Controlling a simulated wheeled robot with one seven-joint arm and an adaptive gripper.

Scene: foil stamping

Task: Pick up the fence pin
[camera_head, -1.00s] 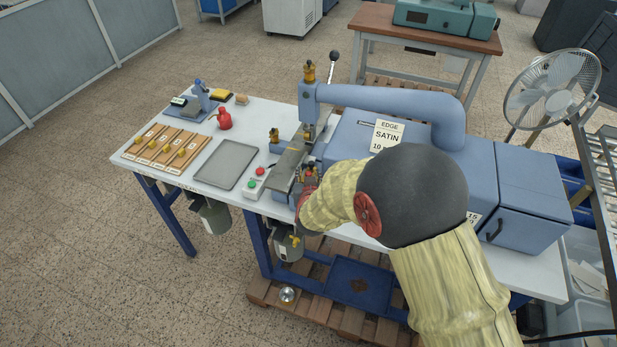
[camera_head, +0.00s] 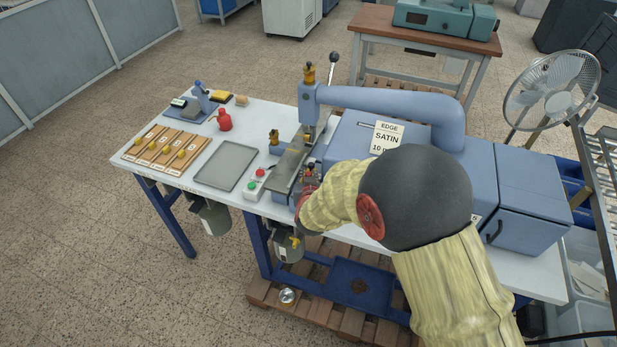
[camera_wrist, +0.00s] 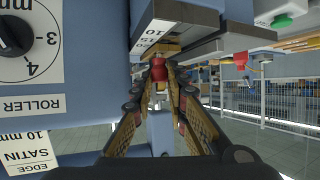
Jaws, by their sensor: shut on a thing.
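In the wrist view my gripper (camera_wrist: 160,84) has its two yellow-padded fingers converging on a small red and brass piece, the fence pin (camera_wrist: 158,72). The pin sits between the fingertips, right under the edge of the grey bed of the blue press, beside a white scale plate. I cannot tell whether it is still seated in the press. In the head view my gripper (camera_head: 309,181) is at the front of the press bed, partly hidden by my arm; the pin cannot be made out clearly there.
The blue stamping press (camera_head: 390,100) fills the right of the white table. Its grey bed (camera_head: 291,165) lies close to my gripper. Left of it are a button box (camera_head: 256,181), a grey tray (camera_head: 226,165), a red bottle (camera_head: 224,121) and a wooden rack (camera_head: 165,150).

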